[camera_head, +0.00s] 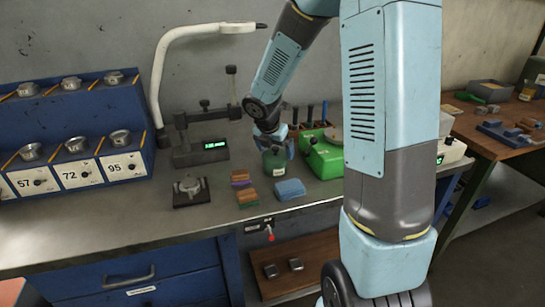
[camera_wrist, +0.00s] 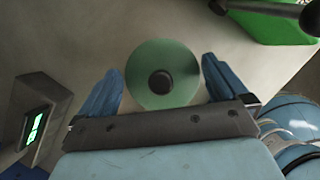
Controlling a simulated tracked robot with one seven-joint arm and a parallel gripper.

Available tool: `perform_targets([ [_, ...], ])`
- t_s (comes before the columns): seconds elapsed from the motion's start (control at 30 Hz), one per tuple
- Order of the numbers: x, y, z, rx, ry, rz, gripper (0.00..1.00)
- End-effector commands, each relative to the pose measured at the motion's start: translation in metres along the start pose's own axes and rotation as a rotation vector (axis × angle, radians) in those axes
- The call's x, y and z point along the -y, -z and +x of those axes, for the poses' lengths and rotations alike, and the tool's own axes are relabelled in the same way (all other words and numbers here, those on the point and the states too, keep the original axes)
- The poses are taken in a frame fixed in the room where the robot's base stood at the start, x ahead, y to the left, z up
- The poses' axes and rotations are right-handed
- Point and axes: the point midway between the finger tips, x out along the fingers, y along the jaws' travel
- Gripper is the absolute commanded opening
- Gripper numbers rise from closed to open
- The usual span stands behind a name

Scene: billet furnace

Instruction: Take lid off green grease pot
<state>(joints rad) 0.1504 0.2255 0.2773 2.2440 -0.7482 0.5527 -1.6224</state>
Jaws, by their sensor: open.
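The green grease pot (camera_head: 274,164) stands on the metal bench, below my gripper (camera_head: 276,143) in the head view. In the wrist view its round pale green lid (camera_wrist: 150,62) shows from above, with a dark knob (camera_wrist: 160,82) at its middle. The lid is on the pot. My gripper (camera_wrist: 163,92) is open, with one blue finger on each side of the lid and a gap between each finger and the rim. The fingers do not appear to touch the lid. The pot's lower body is hidden in the wrist view.
A green case (camera_head: 325,160) stands close right of the pot. A gauge stand with a lit display (camera_head: 215,145) is to the left. Brown blocks (camera_head: 246,197) and a blue block (camera_head: 290,189) lie in front.

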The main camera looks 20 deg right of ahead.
Motion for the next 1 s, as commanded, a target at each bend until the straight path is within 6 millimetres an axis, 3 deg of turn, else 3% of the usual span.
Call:
perform_targets([
  [0.07,0.000,0.000,0.000,0.000,0.000,0.000,0.97],
  [0.4,0.000,0.000,-0.001,0.000,-0.001,0.000,0.65],
  [0.77,-0.001,-0.003,-0.007,0.002,-0.001,0.001,0.64],
  [1.0,0.005,-0.011,-0.040,0.003,-0.001,0.001,0.64],
])
